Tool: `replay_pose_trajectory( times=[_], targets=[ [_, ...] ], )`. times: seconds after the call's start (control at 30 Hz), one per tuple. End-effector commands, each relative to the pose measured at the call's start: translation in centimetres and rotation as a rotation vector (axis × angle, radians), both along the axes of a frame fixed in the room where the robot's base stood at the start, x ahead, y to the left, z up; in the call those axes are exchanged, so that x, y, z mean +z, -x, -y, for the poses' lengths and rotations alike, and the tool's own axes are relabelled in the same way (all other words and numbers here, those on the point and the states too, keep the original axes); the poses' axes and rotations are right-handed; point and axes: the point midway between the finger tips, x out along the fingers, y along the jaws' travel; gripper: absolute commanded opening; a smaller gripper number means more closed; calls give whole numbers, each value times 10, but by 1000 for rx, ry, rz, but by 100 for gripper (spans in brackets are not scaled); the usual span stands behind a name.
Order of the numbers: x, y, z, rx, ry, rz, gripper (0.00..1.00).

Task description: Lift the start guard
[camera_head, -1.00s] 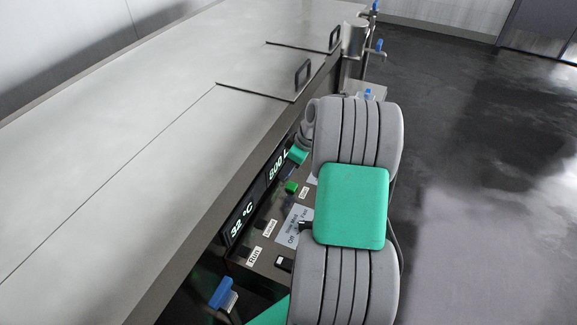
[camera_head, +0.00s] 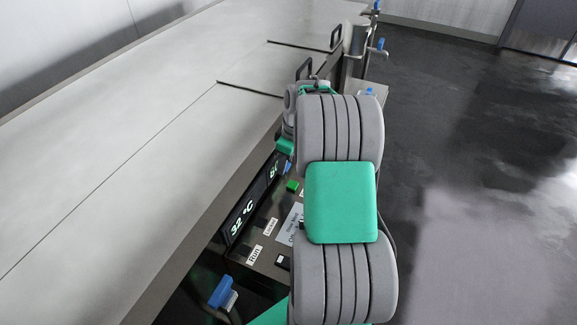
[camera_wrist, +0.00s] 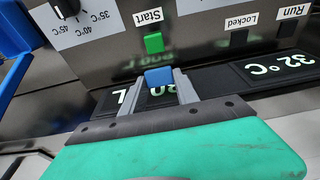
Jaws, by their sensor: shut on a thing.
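The green Start button (camera_wrist: 154,42) shows uncovered from this angle in the wrist view, under its "Start" label. It also shows in the head view (camera_head: 292,186), left of my arm. My gripper (camera_wrist: 159,76) is in the wrist view, its two grey fingers pointing toward the button. It is shut on a small blue piece (camera_wrist: 158,78) just in front of the button, which looks like the tab of the start guard. The rest of the guard cannot be made out.
The control panel (camera_head: 264,252) carries Run and Locked labels and a lit display (camera_head: 243,216). A blue handle (camera_head: 222,292) sticks out near the panel's lower end. The vat top (camera_head: 130,130) has black-handled lids near my arm. The floor at right is clear.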

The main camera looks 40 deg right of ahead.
Motion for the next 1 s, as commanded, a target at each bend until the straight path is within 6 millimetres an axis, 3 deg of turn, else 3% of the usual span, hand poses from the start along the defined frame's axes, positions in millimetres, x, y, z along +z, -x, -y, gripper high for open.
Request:
replay_pose_trajectory(
  times=[0.13,0.4,0.43,0.7,1.0],
  targets=[
    [-2,-11,-7,1,23,-39,0],
    [1,-13,-9,4,22,-34,0],
    [1,-13,-9,4,22,-34,38],
    [1,-12,-7,-1,23,-37,58],
    [8,-11,-6,-3,23,-34,58]
  ],
)
